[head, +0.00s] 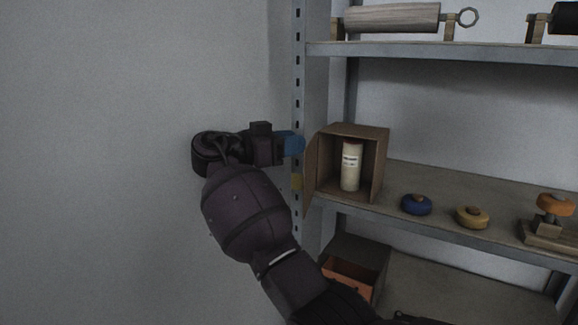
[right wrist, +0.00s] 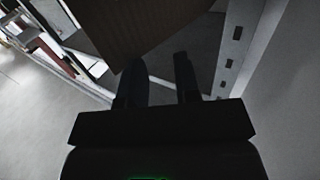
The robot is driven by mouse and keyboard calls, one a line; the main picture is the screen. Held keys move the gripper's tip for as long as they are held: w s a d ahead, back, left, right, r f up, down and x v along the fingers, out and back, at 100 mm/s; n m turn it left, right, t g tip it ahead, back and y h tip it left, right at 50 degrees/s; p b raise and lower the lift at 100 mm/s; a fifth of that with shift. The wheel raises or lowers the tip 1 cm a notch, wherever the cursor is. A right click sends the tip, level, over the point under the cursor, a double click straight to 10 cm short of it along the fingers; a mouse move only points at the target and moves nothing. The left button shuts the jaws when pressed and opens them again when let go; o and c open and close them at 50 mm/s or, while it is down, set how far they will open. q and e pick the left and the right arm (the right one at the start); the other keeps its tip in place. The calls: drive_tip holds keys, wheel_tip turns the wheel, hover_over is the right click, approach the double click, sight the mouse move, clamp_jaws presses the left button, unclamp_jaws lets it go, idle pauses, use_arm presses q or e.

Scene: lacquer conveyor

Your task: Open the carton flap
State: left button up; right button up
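The carton (head: 376,165) stands on the middle shelf with its front open and a pale bottle (head: 350,168) with a dark red cap visible inside. Its brown flap (head: 309,180) hangs out at the carton's left side, swung toward the shelf post. My right gripper (head: 294,145), with a blue fingertip, is just left of the carton, near the flap's upper edge. In the right wrist view its two fingers (right wrist: 160,64) are apart, with no object visible between them. The brown carton board (right wrist: 140,25) is close past the fingertips; contact cannot be told. My left gripper is not in view.
The perforated shelf post (head: 298,70) stands close by my right gripper. Blue (head: 416,205) and yellow (head: 472,217) knobs sit right of the carton. An orange-fronted box (head: 349,278) is on the shelf below. A roller (head: 390,19) lies above. The wall area at left is clear.

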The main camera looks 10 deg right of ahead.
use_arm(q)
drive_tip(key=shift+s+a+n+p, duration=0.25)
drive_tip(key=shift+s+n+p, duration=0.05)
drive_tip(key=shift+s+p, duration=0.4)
use_arm(e)
wheel_tip(320, 180, up, 13)
drive_tip(key=shift+s+a, duration=0.15)
drive_tip(key=shift+a, duration=0.25)
drive_tip(key=shift+f, duration=0.1)
drive_tip(key=shift+c, duration=0.2)
